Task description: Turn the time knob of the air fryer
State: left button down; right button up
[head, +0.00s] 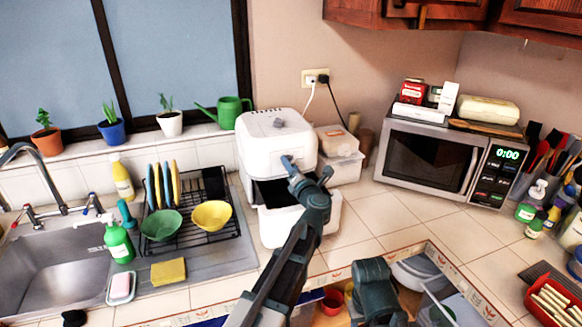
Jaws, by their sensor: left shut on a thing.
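The white air fryer (262,138) stands on the tiled counter below the window's right end. Its drawer (285,227) is pulled out, with a dark gap above it. My left gripper (289,162) is at the upper front face of the air fryer, where its fingertips are shut on the time knob. The knob itself is mostly hidden by the fingers. My right arm shows at the bottom, right of the middle, but its gripper is not visible.
A black dish rack (186,228) with bowls stands left of the air fryer, next to the sink (55,262). A microwave (428,160) stands to the right. An open drawer (440,262) lies below.

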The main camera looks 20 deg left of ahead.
pick_arm(q)
jog(key=shift+c, duration=1.4)
grip_release()
jog(key=v, duration=1.4)
